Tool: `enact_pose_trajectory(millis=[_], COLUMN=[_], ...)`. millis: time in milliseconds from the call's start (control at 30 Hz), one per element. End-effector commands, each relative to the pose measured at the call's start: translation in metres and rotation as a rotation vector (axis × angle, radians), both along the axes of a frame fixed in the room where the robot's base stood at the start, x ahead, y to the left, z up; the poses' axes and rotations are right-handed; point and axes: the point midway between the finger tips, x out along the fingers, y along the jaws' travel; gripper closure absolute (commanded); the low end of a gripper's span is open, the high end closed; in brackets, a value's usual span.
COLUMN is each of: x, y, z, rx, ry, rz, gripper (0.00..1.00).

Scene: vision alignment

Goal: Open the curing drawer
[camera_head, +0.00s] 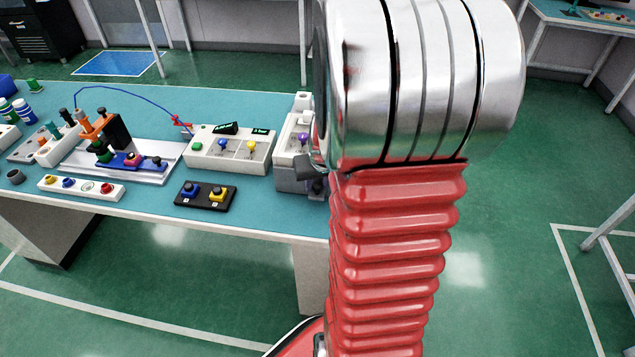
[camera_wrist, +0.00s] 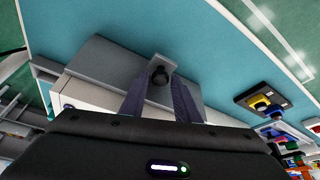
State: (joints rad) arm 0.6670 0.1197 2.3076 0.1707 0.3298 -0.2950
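The curing drawer is the grey lower part (camera_head: 290,178) of a white and grey unit at the table's right end in the head view. My gripper (camera_wrist: 161,82) points at the knob. Its two dark fingers stand apart, one on each side of the knob, and the gap looks open. I cannot tell whether either finger touches it. In the head view my red and silver arm hides most of this spot. The drawer looks closed.
The teal table (camera_head: 255,105) holds a white panel with coloured knobs (camera_head: 230,150), a black box with blue and yellow buttons (camera_head: 205,195), and an orange fixture (camera_head: 100,127) further left. Green floor is free right of my arm.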

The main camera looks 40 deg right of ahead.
Motion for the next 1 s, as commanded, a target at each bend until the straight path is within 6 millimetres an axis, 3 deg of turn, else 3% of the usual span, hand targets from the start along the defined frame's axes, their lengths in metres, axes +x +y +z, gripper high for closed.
enact_pose_trajectory(millis=[67, 467, 1000], x=[0.0001, 0.0004, 0.0065], y=[0.0001, 0.0002, 0.0092], z=[0.0001, 0.0003, 0.0002], rx=[0.0, 0.0, 0.0], ry=[0.0, 0.0, 0.001], rz=[0.0, 0.001, 0.014], gripper=[0.71, 1.0, 1.0])
